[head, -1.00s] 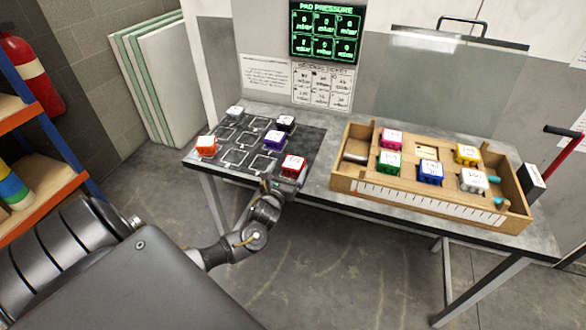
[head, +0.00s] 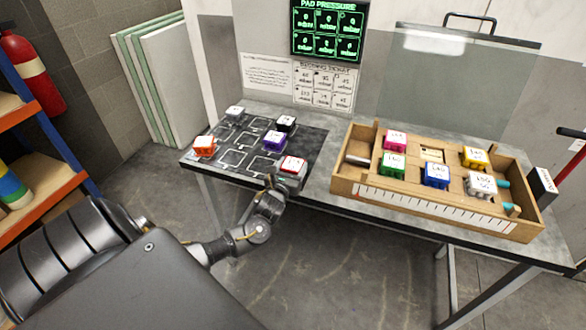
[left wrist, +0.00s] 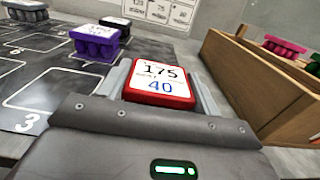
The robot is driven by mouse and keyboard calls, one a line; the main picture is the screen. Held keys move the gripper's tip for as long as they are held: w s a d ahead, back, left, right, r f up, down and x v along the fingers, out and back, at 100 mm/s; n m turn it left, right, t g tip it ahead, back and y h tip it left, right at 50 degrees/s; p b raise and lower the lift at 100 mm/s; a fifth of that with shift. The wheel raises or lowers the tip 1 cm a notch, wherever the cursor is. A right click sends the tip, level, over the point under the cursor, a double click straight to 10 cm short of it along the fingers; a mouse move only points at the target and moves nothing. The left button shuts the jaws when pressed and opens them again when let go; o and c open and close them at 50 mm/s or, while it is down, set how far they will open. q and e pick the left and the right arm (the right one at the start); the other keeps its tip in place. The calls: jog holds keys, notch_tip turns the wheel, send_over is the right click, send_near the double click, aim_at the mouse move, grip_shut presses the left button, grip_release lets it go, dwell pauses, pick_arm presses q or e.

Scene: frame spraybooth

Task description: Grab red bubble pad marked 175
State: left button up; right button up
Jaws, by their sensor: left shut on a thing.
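The red bubble pad (left wrist: 160,82) has a white top marked 175 and 40. In the left wrist view it sits between the two fingers of my left gripper (left wrist: 160,90), which is shut on it. In the head view the red pad (head: 293,165) is at the front right of the dark mat (head: 233,158), with my left gripper (head: 287,180) reaching it from the front edge. I cannot tell whether the pad touches the mat. My right gripper is not in view.
A wooden tray (head: 432,212) to the right holds several coloured pads. A pressure display (head: 327,30) hangs behind.

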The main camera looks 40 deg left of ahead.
aim_at(292, 167)
pick_arm(q)
jog(key=shift+r, duration=0.5)
jog(key=r, duration=0.2)
jog(key=b, duration=0.1)
jog(key=shift+s+d+r, duration=0.15)
jog(key=shift+d+r, duration=0.1)
jog(key=shift+r, duration=0.15)
jog(key=s+d+r+p, duration=0.9)
jog(key=s, duration=0.1)
